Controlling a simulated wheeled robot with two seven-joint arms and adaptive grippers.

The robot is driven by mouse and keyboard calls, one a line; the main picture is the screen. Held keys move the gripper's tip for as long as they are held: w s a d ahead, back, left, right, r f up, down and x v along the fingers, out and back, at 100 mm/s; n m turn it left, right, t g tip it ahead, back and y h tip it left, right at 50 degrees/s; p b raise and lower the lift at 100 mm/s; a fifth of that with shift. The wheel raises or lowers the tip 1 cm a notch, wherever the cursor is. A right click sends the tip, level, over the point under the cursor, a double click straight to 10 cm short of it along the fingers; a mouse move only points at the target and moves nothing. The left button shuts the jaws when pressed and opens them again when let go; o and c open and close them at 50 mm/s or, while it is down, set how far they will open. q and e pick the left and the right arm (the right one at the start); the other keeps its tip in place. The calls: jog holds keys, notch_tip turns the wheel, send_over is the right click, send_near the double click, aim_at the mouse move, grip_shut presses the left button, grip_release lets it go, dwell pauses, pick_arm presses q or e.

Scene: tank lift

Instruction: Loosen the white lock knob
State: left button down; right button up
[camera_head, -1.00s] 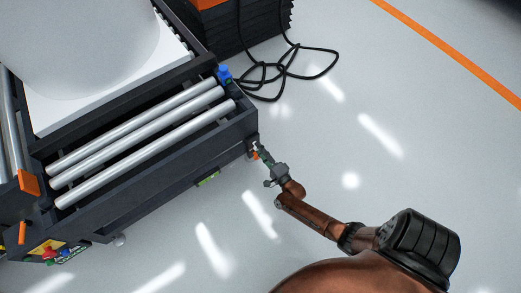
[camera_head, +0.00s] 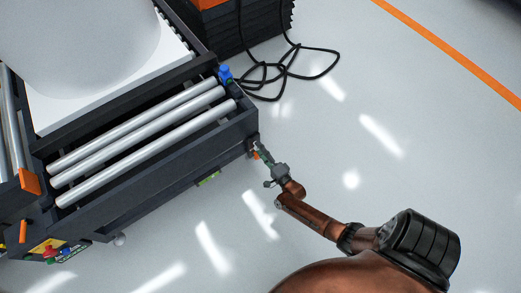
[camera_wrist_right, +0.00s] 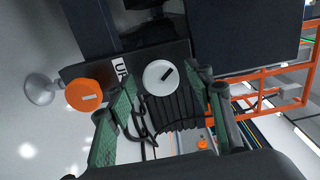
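The white lock knob (camera_wrist_right: 160,77) is a round disc with a dark slot mark, on the dark end of the frame in the right wrist view. An orange knob (camera_wrist_right: 88,95) sits to its left. My right gripper (camera_wrist_right: 163,98) is open, with green-padded fingers on the left and right of the white knob in the picture. Gaps show between knob and fingers; I cannot tell how deep the fingers reach. In the head view my right gripper (camera_head: 262,152) is at the frame's near right corner, where the knob is too small to make out. My left gripper is out of view.
The dark roller frame (camera_head: 170,165) carries steel rollers (camera_head: 140,125) and a large white tank (camera_head: 85,40). A blue fitting (camera_head: 224,73) stands at its corner. Black cable (camera_head: 265,80) lies coiled on the floor behind. The floor (camera_head: 400,170) to the right is clear.

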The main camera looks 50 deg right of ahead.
jog(key=v, duration=1.2)
dwell(0.3)
